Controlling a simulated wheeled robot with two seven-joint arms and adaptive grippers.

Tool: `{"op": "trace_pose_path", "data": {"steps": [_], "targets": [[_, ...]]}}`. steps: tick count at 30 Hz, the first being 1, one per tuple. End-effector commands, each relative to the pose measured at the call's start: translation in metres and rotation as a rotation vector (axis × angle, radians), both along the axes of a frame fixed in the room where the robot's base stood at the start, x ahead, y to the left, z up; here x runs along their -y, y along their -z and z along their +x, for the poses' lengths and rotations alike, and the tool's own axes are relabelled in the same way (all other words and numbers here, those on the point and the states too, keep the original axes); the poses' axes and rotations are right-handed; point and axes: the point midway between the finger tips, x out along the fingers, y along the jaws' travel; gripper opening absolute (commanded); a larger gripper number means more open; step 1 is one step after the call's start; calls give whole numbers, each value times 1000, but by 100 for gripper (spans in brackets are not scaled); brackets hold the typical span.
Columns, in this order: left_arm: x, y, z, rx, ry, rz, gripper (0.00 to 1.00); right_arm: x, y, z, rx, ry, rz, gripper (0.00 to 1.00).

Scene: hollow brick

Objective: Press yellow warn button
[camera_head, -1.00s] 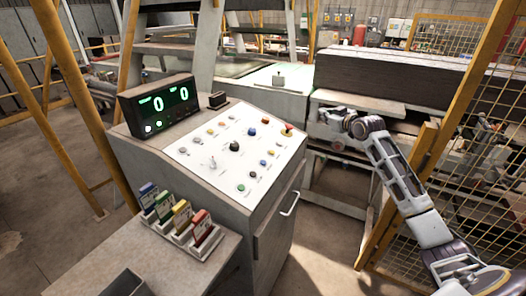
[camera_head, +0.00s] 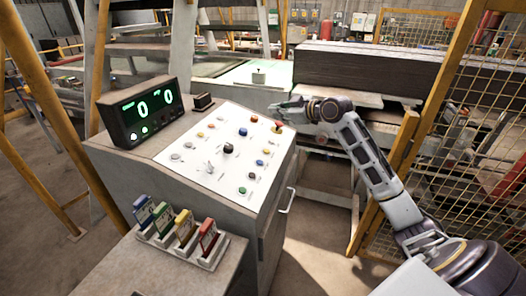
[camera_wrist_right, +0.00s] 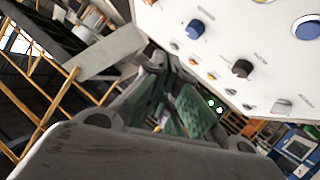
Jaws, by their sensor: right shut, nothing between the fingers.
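The sloped white control panel (camera_head: 190,150) carries several small buttons and knobs. Yellow to orange buttons show at its upper left (camera_head: 200,134) and on its right side (camera_head: 258,152). The labels are too small to read, so I cannot tell which is the warn button. My right gripper (camera_head: 276,110) is shut and empty, beyond the panel's upper right corner near the red knob (camera_head: 278,126). It appears apart from the panel. In the right wrist view my gripper (camera_wrist_right: 165,110) points past the panel (camera_wrist_right: 230,45), which fills the upper right. My left gripper is not in view.
A display box (camera_head: 145,108) with green digits stands at the panel's left. Coloured cards in a holder (camera_head: 180,232) stand on the front ledge. A yellow mesh fence (camera_head: 430,130) and stacked dark slabs (camera_head: 370,70) lie to the right. Space above the panel is clear.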

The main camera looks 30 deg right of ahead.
Motion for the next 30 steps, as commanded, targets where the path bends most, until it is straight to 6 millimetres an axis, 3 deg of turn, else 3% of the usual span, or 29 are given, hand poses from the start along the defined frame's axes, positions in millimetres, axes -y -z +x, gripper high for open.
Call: {"op": "trace_pose_path", "data": {"steps": [13, 21, 30], "targets": [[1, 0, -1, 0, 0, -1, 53, -20, 19, -18, -67, -141, -112, 0], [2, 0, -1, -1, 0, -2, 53, -22, 31, -25, -83, -215, -234, 0], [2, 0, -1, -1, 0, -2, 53, -22, 31, -25, -66, -233, -275, 0]]}}
